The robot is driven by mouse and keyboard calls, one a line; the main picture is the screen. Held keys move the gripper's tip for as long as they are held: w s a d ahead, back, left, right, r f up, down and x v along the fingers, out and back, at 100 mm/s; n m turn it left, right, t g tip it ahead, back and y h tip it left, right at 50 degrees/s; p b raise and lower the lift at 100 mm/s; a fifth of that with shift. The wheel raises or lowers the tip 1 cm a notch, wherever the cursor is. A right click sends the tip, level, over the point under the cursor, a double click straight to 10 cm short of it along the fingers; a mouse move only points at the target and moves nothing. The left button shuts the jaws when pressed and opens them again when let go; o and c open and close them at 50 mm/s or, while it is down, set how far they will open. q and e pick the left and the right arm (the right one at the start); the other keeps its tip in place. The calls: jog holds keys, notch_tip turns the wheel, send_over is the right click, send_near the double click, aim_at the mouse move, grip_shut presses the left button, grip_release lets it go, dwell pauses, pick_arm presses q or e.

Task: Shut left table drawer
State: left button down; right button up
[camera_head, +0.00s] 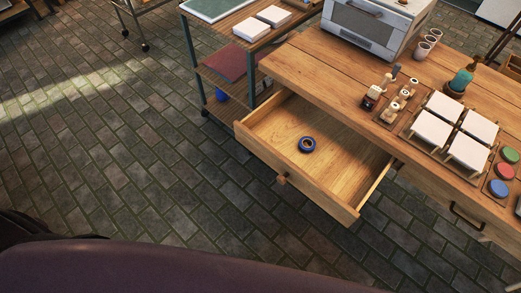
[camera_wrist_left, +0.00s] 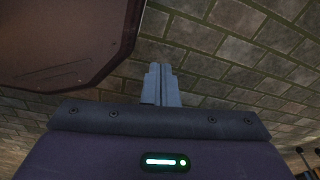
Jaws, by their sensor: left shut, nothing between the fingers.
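The left table drawer (camera_head: 266,152) is pulled well out from the wooden table (camera_head: 345,80) in the head view. A dark blue ring-shaped roll (camera_head: 307,145) lies inside it. A small wooden knob (camera_head: 282,179) sits on the drawer's front. My left gripper (camera_wrist_left: 160,72) shows in the left wrist view with its two grey fingers together and nothing between them, above the brick floor. The drawer is not in the wrist view. Neither gripper shows in the head view; my right gripper is in no view.
A second drawer with a dark handle (camera_head: 466,216) sits at the right, apparently closed. White square blocks, small bottles, coloured pots and a grey oven-like box (camera_head: 368,25) stand on the table. A shelf cart (camera_head: 228,55) stands behind left. The brick floor (camera_head: 130,150) before the drawer is clear.

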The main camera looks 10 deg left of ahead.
pick_arm(q)
jog(key=w+a+r+m+t+h+b, duration=0.1)
jog(key=w+a+r+m+t, duration=0.3)
jog(key=w+r, duration=0.6)
jog(key=w+a+r+m+t+h+b, duration=0.1)
jog(key=w+a+r+m+t, duration=0.3)
jog(key=w, duration=1)
jog(key=w+d+r+m+h, duration=0.1)
jog(key=w+d+r+m, duration=0.2)
jog(key=r, duration=0.4)
jog(key=w+d+r+m+h, duration=0.1)
jog(key=w+r+m, duration=0.25)
jog(key=r, duration=0.25)
jog(key=m+h+b, duration=0.2)
jog(key=m, duration=0.4)
send_near(252, 139)
jog(key=shift+t, duration=0.3)
jog(key=x, duration=0.2)
jog(key=p+x, duration=0.1)
jog(key=x, duration=0.2)
jog(key=shift+s+f, duration=0.25)
jog(key=shift+f, duration=0.1)
jog(key=shift+w+d, duration=0.3)
jog(key=shift+w, duration=0.2)
jog(key=shift+f, duration=0.1)
